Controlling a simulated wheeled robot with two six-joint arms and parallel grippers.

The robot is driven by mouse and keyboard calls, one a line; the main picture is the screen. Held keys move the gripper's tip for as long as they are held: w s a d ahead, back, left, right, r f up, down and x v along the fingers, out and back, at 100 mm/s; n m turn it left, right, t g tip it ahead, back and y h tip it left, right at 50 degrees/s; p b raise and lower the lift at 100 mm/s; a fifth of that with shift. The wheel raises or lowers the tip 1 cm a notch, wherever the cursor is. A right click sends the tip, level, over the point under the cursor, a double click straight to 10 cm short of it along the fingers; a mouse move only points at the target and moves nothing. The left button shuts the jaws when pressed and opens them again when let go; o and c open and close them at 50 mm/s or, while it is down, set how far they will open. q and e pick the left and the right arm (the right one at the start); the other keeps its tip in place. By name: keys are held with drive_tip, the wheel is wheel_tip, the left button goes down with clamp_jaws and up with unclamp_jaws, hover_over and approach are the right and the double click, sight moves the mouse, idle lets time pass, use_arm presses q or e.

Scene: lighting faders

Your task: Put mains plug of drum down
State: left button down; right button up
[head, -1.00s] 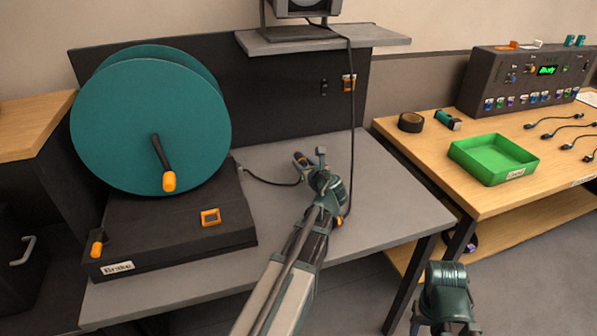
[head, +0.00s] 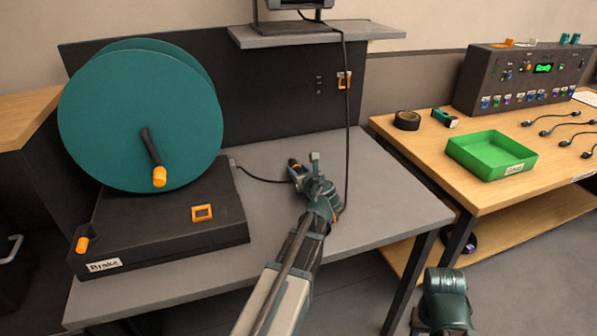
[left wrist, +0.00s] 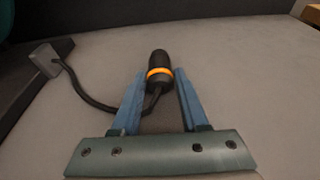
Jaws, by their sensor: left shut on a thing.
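The mains plug (left wrist: 159,62) is black with an orange ring, in the left wrist view between my two blue fingers. My left gripper (left wrist: 160,84) is shut on it. In the head view the plug (head: 294,165) and my left gripper (head: 306,170) are low over the grey table, right of the drum. I cannot tell whether the plug touches the tabletop. Its black cable (head: 262,180) runs left to the drum's base. The teal drum (head: 135,115) with its crank stands on a black base (head: 160,235). My right gripper is not in view, only part of that arm.
The grey table (head: 390,205) is clear right of my left arm. A lamp's cable (head: 347,120) hangs from the shelf (head: 310,35) behind my gripper. On the wooden table to the right are a green tray (head: 490,152), black tape (head: 407,120) and a control desk (head: 525,75).

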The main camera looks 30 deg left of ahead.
use_arm(q)
drive_tip(key=shift+f, duration=0.2)
drive_tip(key=shift+c, duration=2.1)
unclamp_jaws()
drive_tip(key=shift+r, duration=0.1)
drive_tip(key=shift+r+p, duration=0.45)
drive_tip(key=p+v, duration=0.3)
drive_tip(key=v, duration=0.9)
drive_tip(key=shift+f, duration=0.1)
